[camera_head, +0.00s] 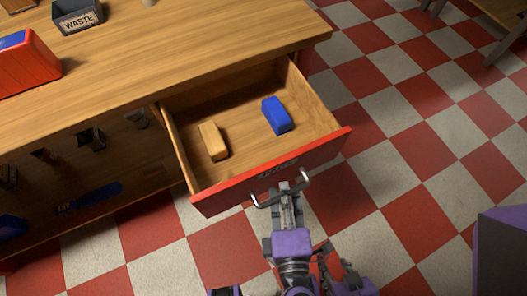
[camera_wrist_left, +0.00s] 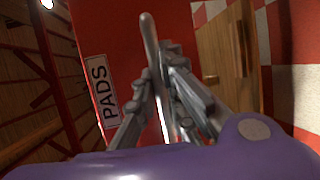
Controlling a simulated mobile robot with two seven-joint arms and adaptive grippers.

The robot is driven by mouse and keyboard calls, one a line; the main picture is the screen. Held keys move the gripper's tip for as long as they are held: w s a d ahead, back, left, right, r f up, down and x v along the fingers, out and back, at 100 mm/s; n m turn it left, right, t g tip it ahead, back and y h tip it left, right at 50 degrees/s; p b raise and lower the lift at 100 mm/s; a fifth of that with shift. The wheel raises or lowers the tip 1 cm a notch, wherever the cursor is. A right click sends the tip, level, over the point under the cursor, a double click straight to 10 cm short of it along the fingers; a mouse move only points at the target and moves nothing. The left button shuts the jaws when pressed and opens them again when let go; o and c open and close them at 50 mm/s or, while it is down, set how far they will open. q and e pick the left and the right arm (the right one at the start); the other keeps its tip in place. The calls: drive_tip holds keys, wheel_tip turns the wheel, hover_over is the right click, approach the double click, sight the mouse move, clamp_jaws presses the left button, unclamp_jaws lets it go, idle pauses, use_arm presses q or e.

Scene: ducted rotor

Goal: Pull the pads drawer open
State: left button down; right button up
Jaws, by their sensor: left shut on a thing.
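The pads drawer (camera_head: 270,171) stands pulled out from the wooden workbench, its inside open to view. Its red front also shows in the left wrist view (camera_wrist_left: 115,30), with a white label reading PADS (camera_wrist_left: 103,90). A tan block (camera_head: 213,140) and a blue block (camera_head: 277,115) lie apart inside it. My left gripper (camera_head: 287,190) is at the drawer front, shut on the curved metal drawer handle (camera_head: 305,178). In the left wrist view its fingers (camera_wrist_left: 160,95) lie on both sides of the handle bar (camera_wrist_left: 152,45). My right gripper is not in view.
The bench top (camera_head: 190,45) carries a grey WASTE bin (camera_head: 78,17) and a red box (camera_head: 25,65). Checkered floor (camera_head: 400,120) is clear right of the drawer. A purple object (camera_head: 502,250) stands at lower right.

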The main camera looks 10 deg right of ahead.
use_arm(q)
drive_tip(key=shift+s+d+r, duration=0.1)
drive_tip(key=shift+s+d, duration=0.05)
drive_tip(key=shift+s, duration=0.2)
